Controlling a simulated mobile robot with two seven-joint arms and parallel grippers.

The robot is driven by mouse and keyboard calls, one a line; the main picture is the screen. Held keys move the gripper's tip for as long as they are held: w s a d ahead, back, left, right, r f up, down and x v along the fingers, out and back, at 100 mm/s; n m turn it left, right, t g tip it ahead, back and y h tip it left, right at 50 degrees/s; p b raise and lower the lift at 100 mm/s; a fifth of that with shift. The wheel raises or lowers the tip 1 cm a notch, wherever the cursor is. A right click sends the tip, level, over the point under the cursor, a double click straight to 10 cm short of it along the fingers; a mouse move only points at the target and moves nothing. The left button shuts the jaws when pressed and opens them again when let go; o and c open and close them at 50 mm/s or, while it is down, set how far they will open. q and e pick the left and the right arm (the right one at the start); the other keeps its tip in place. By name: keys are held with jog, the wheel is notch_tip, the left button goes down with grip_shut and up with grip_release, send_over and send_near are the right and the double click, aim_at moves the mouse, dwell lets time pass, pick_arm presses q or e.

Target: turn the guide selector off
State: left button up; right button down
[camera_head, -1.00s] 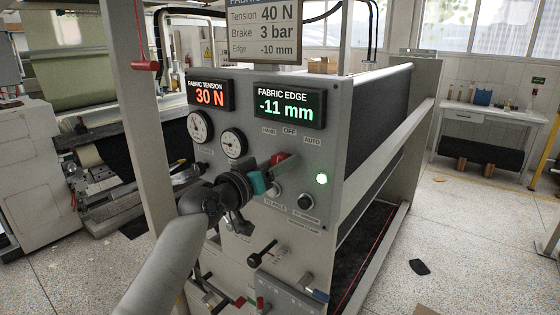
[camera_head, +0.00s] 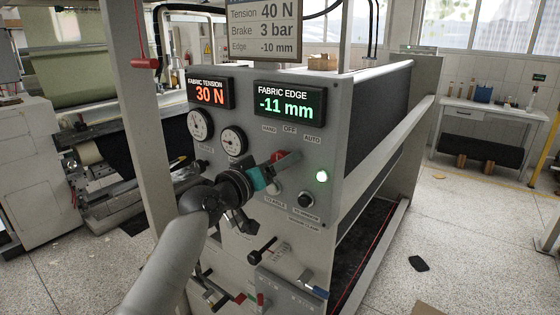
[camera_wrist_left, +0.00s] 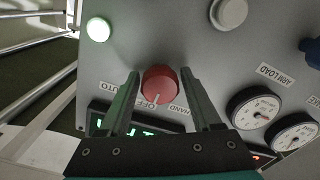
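The guide selector (camera_head: 279,156) is a red round knob on the grey panel, below the HAND, OFF and AUTO labels (camera_head: 290,130). In the left wrist view the knob (camera_wrist_left: 160,84) sits between the two fingers of my left gripper (camera_wrist_left: 161,74), with a gap on each side. The fingers are open and straddle the knob. Its white mark lies by the OFF label (camera_wrist_left: 150,106) in that view. In the head view my left gripper (camera_head: 286,162) reaches the knob from the left and partly hides it. My right gripper is out of view.
A lit green lamp (camera_head: 322,176) and a black button (camera_head: 306,201) are right of the selector. Two gauges (camera_head: 233,140) and displays reading 30 N and -11 mm (camera_head: 288,105) are above and left. Levers (camera_head: 262,250) stick out below. The floor at right is mostly clear.

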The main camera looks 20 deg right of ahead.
pick_arm(q)
jog(key=shift+o, duration=1.1)
jog(key=b+v, duration=0.1)
jog(key=v, duration=1.4)
jog(key=shift+s, duration=0.1)
